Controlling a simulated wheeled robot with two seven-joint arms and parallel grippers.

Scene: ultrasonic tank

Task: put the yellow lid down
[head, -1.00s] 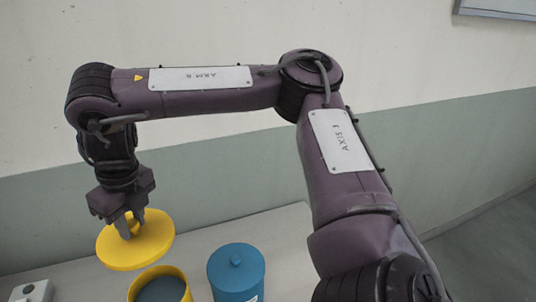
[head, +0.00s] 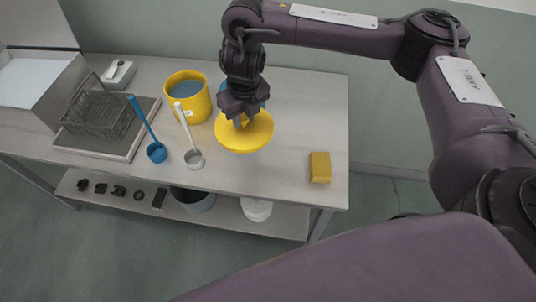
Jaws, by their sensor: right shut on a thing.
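The yellow lid (head: 258,136) is a round disc held level by my right gripper (head: 241,122), whose fingers are shut on its middle. The lid shows over the front part of the table, right of the open yellow pot (head: 203,108). The pot stands upright with grey-blue content showing inside. I cannot tell exactly how high the lid is above the table. A blue canister (head: 266,88) behind my right gripper is mostly hidden. My left gripper is not in view.
A yellow block (head: 320,168) lies at the table's (head: 310,105) front right. A blue ladle (head: 157,152) and a pale ladle (head: 194,159) lie left of the lid. A wire rack (head: 98,115) stands on a tray farther left. Table is clear between lid and block.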

